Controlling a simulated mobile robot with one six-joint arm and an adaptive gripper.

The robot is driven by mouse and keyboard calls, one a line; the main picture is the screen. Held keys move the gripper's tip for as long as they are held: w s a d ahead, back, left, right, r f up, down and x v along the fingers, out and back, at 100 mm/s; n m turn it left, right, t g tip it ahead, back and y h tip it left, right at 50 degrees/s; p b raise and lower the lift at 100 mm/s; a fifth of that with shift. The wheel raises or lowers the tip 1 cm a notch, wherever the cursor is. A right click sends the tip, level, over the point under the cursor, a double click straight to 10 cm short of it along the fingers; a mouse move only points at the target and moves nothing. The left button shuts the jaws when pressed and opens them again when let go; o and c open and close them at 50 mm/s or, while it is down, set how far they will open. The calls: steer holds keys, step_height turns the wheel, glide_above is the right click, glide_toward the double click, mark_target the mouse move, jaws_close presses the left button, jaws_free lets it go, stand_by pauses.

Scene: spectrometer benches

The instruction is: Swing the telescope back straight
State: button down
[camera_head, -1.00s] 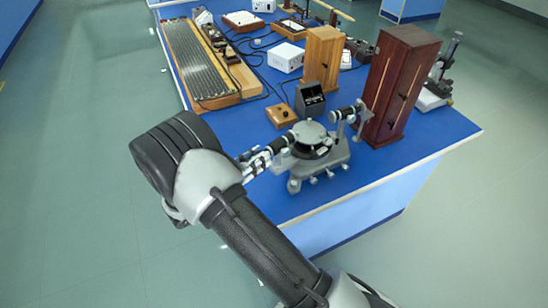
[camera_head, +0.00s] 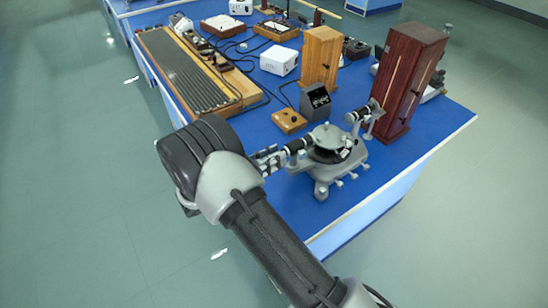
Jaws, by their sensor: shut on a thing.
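The spectrometer (camera_head: 338,172) is a grey metal instrument near the bench's front edge, with a round table (camera_head: 327,133) on top. Its telescope (camera_head: 298,145) is a short dark tube on the left side, pointing left towards my arm. Its collimator (camera_head: 360,114) sticks out on the opposite side, to the upper right. My gripper (camera_head: 271,160) is shut on the outer end of the telescope. My wrist partly hides the gripper, and the exact contact of the fingers is too small to see.
A dark red cabinet (camera_head: 408,85) stands close behind the collimator. A lamp box (camera_head: 315,101), a wooden switch box (camera_head: 289,121) and a light wooden cabinet (camera_head: 320,58) stand behind the spectrometer. A long ridged board (camera_head: 182,75) lies at left. Open floor surrounds the bench's near corner.

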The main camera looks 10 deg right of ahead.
steer(key=c, duration=1.4)
jaws_free()
steer(key=shift+a, duration=0.1)
steer(key=v, duration=1.1)
steer(key=shift+s+a, duration=0.1)
steer(key=shift+a, duration=0.3)
